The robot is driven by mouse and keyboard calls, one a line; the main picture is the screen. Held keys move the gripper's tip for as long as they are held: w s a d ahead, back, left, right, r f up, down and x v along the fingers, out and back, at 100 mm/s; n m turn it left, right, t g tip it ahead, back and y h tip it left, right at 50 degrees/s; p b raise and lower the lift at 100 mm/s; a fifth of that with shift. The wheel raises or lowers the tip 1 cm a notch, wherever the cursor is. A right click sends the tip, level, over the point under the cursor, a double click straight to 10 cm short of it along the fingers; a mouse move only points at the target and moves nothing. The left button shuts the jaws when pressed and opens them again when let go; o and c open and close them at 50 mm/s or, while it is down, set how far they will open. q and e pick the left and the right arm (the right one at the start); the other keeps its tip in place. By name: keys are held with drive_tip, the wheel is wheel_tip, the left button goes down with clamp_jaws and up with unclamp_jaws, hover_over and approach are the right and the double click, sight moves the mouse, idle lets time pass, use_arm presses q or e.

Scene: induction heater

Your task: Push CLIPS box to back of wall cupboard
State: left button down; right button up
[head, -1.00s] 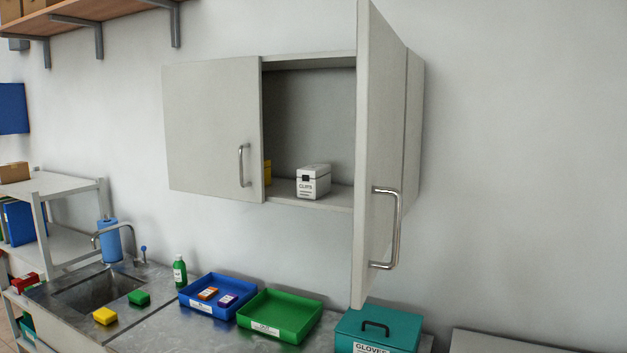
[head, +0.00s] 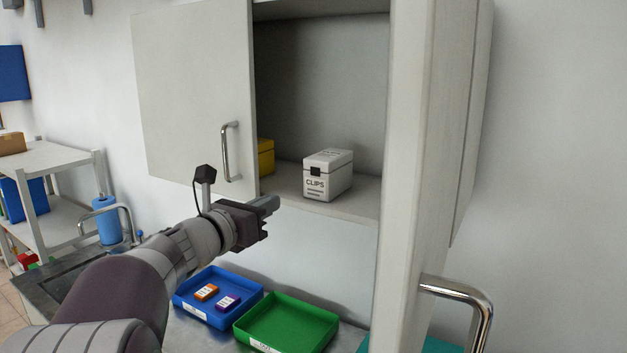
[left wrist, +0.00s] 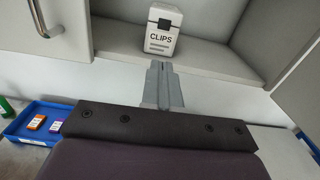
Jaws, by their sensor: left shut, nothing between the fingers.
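The white CLIPS box (head: 328,175) stands upright near the front edge of the wall cupboard's floor (head: 362,199). It also shows in the left wrist view (left wrist: 161,30), straight ahead of the fingers. The cupboard's right door (head: 425,150) is open toward me and its left door (head: 190,95) is shut. My left gripper (head: 272,203) is shut and empty. It is in front of the cupboard, to the left of the box and near the shelf's front edge, apart from the box. My right gripper is not in view.
A yellow box (head: 266,156) sits inside the cupboard, partly hidden behind the left door. The left door's handle (head: 230,152) sticks out close to my left gripper. Below are a blue tray (head: 190,308) and a green tray (head: 290,325). Cupboard floor behind the CLIPS box looks free.

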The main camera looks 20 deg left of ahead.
use_arm(q)
drive_tip(key=r+p, duration=0.1)
drive_tip(key=p, duration=0.4)
approach(314, 179)
drive_tip(key=w, duration=0.2)
drive_tip(key=w+p, duration=0.1)
drive_tip(key=w, duration=0.1)
drive_tip(key=w+d+r+p, duration=0.1)
drive_tip(key=shift+w+p, duration=0.15)
drive_tip(key=shift+p, duration=0.2)
drive_tip(key=shift+w+f, duration=0.15)
drive_tip(key=shift+w, duration=0.2)
drive_tip(key=shift+w+f, duration=0.3)
drive_tip(key=shift+w, duration=0.2)
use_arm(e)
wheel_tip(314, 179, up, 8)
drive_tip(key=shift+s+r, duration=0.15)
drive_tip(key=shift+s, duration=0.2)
use_arm(q)
drive_tip(key=shift+s, duration=0.15)
